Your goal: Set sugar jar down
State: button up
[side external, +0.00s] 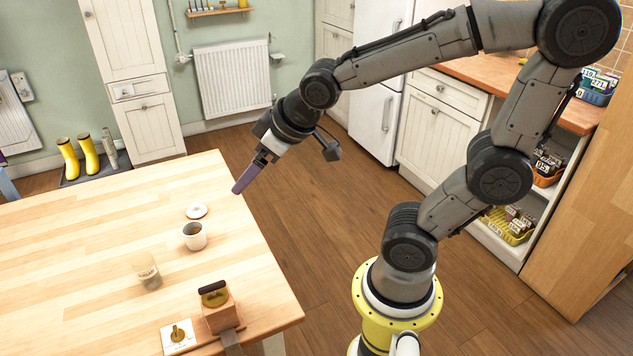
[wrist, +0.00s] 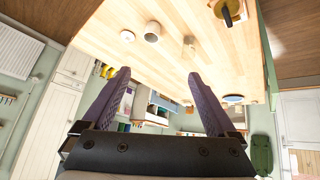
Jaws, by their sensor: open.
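The sugar jar (side external: 146,271) is a small, pale, see-through jar with dark lettering on a label. In the side external view it stands on the light wooden table (side external: 70,240), left of the wooden block. My gripper (side external: 242,180) has purple fingers and is above the table's right edge, well apart from the jar. In the wrist view my gripper (wrist: 158,75) has its two fingers spread with nothing between them.
A white mug (side external: 194,237) and a flat white disc (side external: 196,211) are on the table between my gripper and the jar. A wooden block (side external: 222,315) with a dark top and a white square piece with a gold knob (side external: 178,336) are near the front. The table's left part is clear.

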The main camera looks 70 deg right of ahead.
jog(key=s+a+g, duration=0.1)
jog(key=s+g, duration=0.1)
jog(key=s, duration=1)
jog(key=shift+s+a+r+m+y, duration=0.3)
jog(key=shift+s+r+y, duration=0.05)
jog(key=shift+y, duration=0.05)
